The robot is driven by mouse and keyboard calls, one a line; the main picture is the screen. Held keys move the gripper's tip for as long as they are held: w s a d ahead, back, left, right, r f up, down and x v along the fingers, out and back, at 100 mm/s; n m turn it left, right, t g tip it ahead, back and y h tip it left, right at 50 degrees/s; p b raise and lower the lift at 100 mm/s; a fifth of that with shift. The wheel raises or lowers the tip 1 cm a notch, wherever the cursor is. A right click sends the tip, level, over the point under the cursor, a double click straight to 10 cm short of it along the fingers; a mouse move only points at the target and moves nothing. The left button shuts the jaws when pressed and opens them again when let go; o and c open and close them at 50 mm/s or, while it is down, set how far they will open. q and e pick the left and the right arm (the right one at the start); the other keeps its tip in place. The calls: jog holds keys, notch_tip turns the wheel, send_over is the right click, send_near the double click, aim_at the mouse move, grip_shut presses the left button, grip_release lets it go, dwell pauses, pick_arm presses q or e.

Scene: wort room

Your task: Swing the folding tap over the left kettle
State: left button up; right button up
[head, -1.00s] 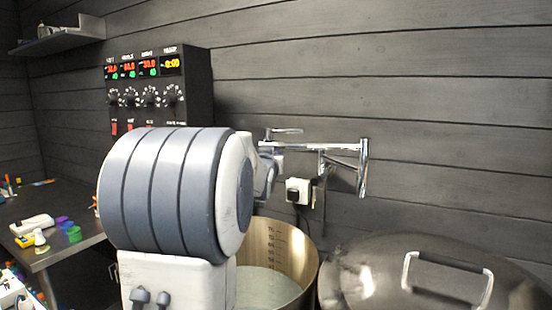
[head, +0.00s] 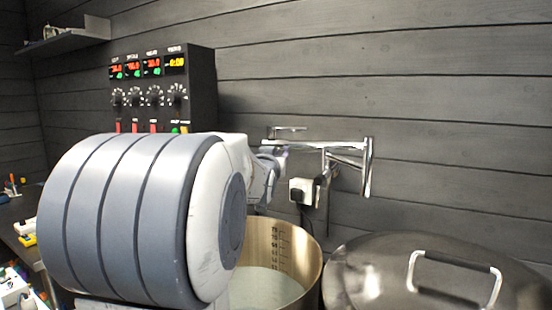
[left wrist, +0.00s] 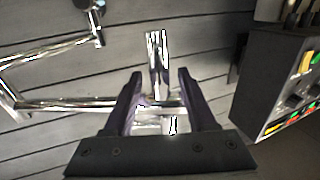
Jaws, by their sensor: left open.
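The chrome folding tap (head: 330,147) is mounted on the wall. Its upper arm reaches left from the tall joint at its right, and its free end is by my left gripper (head: 277,156). The left kettle (head: 305,247) stands below, open, with pale liquid inside; my arm hides its left part. In the left wrist view my left gripper (left wrist: 159,73) is open, with a finger on each side of the upright chrome end piece (left wrist: 157,55). A horizontal tap tube (left wrist: 65,106) runs in from the left to the fingers. I cannot tell whether they touch. My right gripper is not in view.
A lidded kettle (head: 390,270) with a metal handle stands at the right. A white plug (head: 301,190) is on the wall under the tap. A black control box (head: 200,85) with dials and switches stands behind my arm, and it also shows in the wrist view (left wrist: 275,85).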

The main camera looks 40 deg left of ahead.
pick_arm(q)
jog(key=b+v, duration=0.1)
jog(key=v, duration=0.6)
jog(key=shift+w, duration=0.1)
